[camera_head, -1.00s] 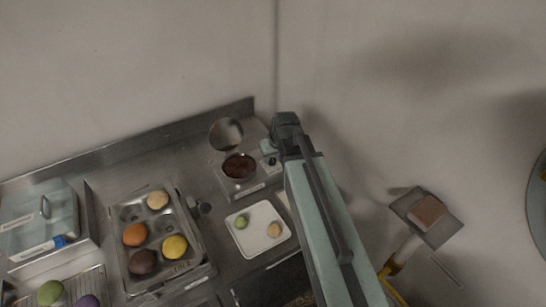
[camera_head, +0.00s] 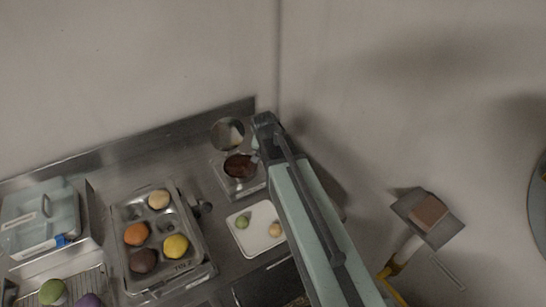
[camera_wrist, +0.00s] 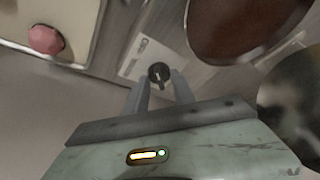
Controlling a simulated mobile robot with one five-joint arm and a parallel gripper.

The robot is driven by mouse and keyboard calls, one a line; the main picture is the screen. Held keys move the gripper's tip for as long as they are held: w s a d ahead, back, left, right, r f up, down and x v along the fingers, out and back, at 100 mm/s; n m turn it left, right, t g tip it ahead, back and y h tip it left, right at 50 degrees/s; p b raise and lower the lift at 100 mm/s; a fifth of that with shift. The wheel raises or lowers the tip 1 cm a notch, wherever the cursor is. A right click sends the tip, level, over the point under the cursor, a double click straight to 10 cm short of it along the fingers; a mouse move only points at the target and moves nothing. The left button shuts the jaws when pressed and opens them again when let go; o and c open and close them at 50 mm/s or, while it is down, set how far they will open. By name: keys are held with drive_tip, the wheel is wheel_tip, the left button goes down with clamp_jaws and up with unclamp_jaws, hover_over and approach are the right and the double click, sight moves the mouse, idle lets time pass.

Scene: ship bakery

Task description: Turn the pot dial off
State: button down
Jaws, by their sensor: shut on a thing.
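The pot dial is a small black knob (camera_wrist: 158,73) on a pale label plate in the wrist view. My gripper (camera_wrist: 160,79) has its two fingers around the knob and is shut on it. The pot (camera_head: 240,166), with dark brown contents, stands on a steel unit by the back wall. It also shows at the top right of the wrist view (camera_wrist: 235,28). In the head view, my gripper's wrist is just right of the pot and hides the dial.
A round shiny disc (camera_head: 227,133) stands behind the pot. A white tray (camera_head: 240,240) with two small round pieces is in front. Left are a metal mould tray (camera_head: 205,262) with colored rounds and a clear lidded box (camera_head: 40,215).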

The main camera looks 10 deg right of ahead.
idle(0.5)
drive_tip(key=c, duration=1.1)
unclamp_jaws()
drive_tip(key=shift+f, duration=0.15)
drive_tip(key=shift+o, duration=0.2)
drive_tip(key=p+v, duration=0.7)
drive_tip(key=v, duration=0.1)
